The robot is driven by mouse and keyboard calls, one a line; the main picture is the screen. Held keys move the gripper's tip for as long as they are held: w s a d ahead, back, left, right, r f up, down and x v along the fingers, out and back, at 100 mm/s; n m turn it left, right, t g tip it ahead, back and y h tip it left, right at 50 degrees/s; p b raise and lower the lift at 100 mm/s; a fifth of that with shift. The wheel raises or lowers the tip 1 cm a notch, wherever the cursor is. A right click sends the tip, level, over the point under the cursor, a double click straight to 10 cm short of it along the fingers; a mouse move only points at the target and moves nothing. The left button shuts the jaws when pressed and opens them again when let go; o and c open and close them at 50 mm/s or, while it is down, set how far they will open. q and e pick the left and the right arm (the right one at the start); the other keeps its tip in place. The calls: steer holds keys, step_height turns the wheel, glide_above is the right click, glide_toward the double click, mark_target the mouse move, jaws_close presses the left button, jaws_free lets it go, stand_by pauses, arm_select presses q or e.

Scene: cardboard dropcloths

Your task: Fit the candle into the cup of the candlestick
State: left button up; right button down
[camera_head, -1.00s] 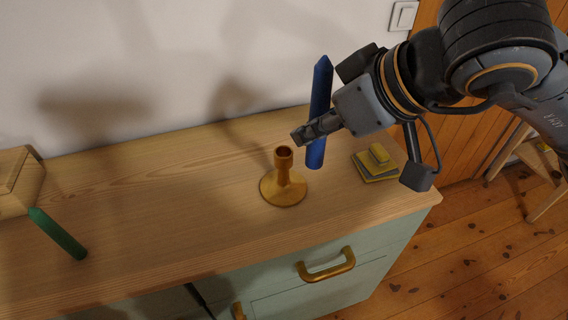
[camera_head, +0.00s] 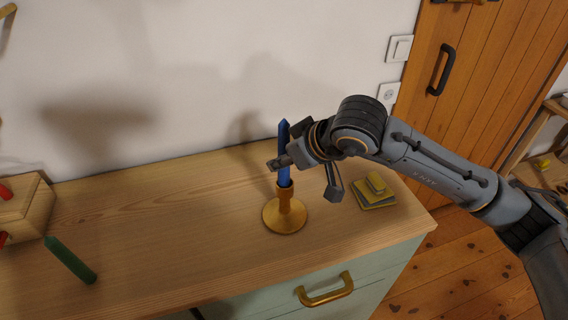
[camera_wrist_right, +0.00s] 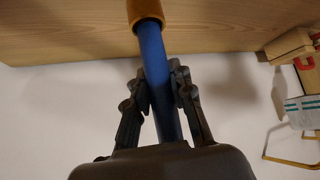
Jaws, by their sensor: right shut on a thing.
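The blue candle (camera_head: 284,174) stands upright with its lower end at the cup of the brass-coloured candlestick (camera_head: 285,215) on the wooden cabinet top. In the right wrist view the candle (camera_wrist_right: 153,62) meets the candlestick's cup (camera_wrist_right: 144,12), and its end is hidden inside the rim. My right gripper (camera_head: 281,162) is shut on the candle above the cup. Its fingers (camera_wrist_right: 160,90) lie on both sides of the candle in the wrist view. My left gripper is not in view.
A green candle (camera_head: 70,260) lies on the cabinet top (camera_head: 180,240) at the left. A wooden box (camera_head: 25,208) stands at the far left. Yellow and grey stacked items (camera_head: 375,192) lie right of the candlestick. The white wall is behind.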

mark_target(287, 172)
steer(key=f, duration=0.1)
steer(key=s+f, duration=0.1)
steer(key=shift+d+f, duration=0.2)
steer(key=shift+f, duration=0.1)
steer(key=shift+f+g, duration=0.2)
steer(key=shift+g, duration=0.1)
steer(key=c, duration=1.4)
jaws_free()
steer(key=shift+w, duration=0.1)
steer(key=shift+o, duration=1.1)
steer(key=shift+w, duration=0.25)
steer(key=shift+w+a, duration=0.1)
steer(key=shift+w, duration=0.05)
steer(key=shift+s+r, duration=0.2)
steer(key=shift+r, duration=0.1)
steer(key=b+v, duration=0.1)
steer(key=v, duration=1)
steer(key=shift+s+r+b, duration=0.3)
steer(key=shift+b, duration=0.1)
